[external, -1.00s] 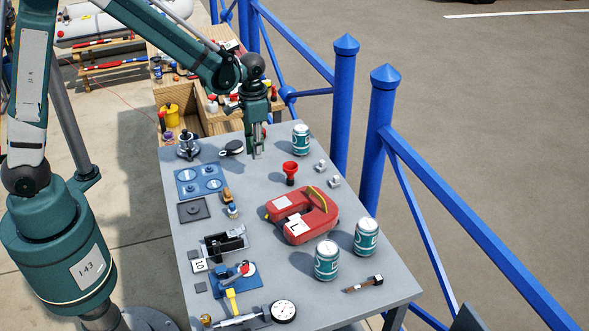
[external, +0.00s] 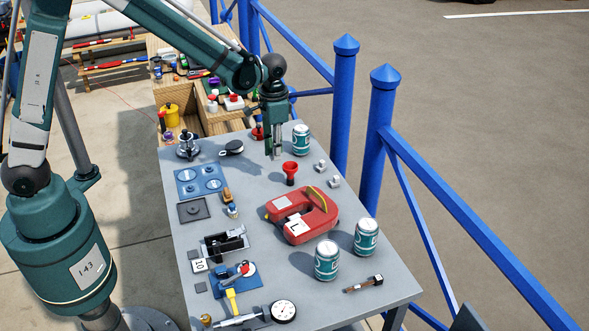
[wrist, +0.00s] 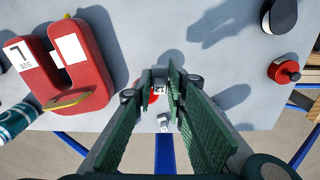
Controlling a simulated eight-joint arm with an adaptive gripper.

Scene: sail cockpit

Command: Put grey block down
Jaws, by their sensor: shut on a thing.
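My gripper (external: 274,156) hangs fingers down over the far part of the grey table, left of a green can (external: 301,139) and behind a red cup (external: 290,171). In the wrist view my gripper (wrist: 161,80) has its green fingers closed around a small grey block (wrist: 158,89) with dark characters on a pale face. The fingers hide most of the block, and in the external view I cannot make it out. Whether it touches the table is unclear. The red cup shows partly behind the fingers in the wrist view (wrist: 152,98).
Small pale cubes (external: 321,165) lie right of the cup. A big red magnet-shaped piece (external: 303,214) and more cans (external: 327,260) stand nearer. A black-and-white item (external: 231,147) and blue plate (external: 200,181) are left. Blue railing (external: 345,110) runs along the right.

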